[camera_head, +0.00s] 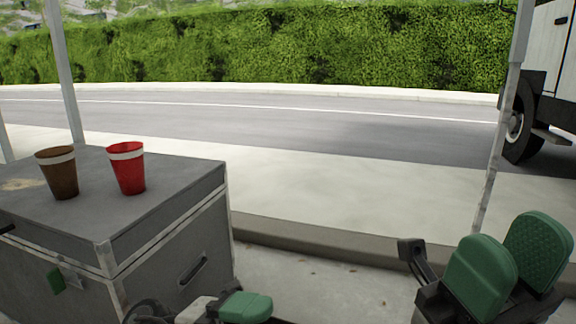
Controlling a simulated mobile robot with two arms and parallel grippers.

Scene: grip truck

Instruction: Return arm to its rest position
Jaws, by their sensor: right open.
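My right gripper (512,248) is at the lower right, with its two green finger pads apart and nothing visible between them. My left gripper (232,307) shows only in part at the bottom edge, in front of the grey case. One green pad of it is visible, and I cannot tell whether it is open or shut. A brown cup (60,175) and a red cup (128,172), each with a pale band near the rim, stand upright side by side on the grey case (180,180). Both grippers are apart from the cups.
Thin pale posts (490,150) stand at the right and left. A low kerb (320,245) runs behind my grippers. Beyond it are pavement, a road (300,120) and a green hedge (280,50). A white truck (555,60) is at the upper right.

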